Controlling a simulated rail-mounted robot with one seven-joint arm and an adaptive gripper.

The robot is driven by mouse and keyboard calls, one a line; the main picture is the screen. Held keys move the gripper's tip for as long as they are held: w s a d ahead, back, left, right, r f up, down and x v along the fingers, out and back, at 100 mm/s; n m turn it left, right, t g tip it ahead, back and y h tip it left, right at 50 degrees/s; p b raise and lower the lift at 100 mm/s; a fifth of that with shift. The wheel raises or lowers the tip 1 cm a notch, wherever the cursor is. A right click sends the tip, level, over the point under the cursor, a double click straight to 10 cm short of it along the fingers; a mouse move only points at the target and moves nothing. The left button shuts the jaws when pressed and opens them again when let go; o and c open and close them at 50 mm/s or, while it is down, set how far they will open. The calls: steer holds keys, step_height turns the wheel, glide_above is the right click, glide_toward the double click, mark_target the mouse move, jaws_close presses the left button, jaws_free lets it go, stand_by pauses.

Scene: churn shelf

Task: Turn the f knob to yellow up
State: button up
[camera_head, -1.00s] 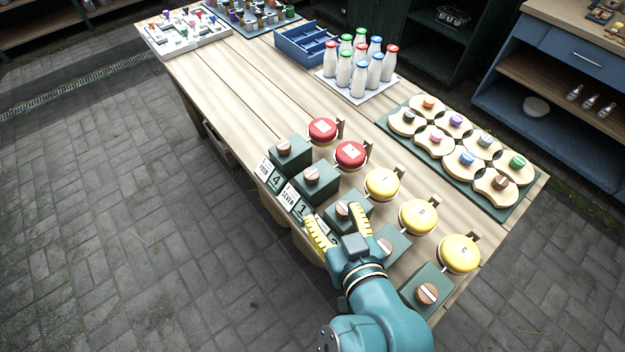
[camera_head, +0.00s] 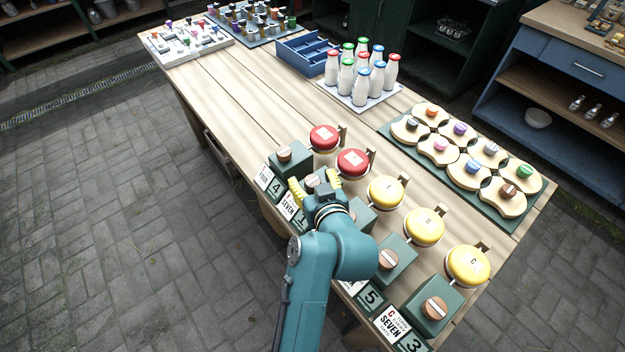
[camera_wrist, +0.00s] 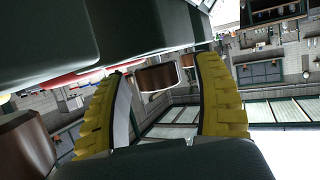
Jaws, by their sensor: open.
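A row of dark green boxes with round wooden knobs runs along the table's near edge, each paired with a red or yellow disc. My gripper (camera_head: 315,184) is open at the second box from the far end, beside a red disc (camera_head: 352,162) whose letter I cannot read surely. That box's wooden knob (camera_head: 312,181) shows between the yellow fingers. In the wrist view a brown knob (camera_wrist: 158,76) with a pale edge lies between the open fingers (camera_wrist: 160,85); contact is not clear. My arm hides part of the middle boxes and cards.
Another red disc (camera_head: 324,137) stands at the far end, and yellow discs (camera_head: 424,226) toward the near right. Neighbouring knobs (camera_head: 284,154) are close by. Capped bottles (camera_head: 361,72), a blue crate (camera_head: 303,52) and a green board of wooden pieces (camera_head: 462,165) stand farther back.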

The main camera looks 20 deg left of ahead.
steer(key=c, duration=1.2)
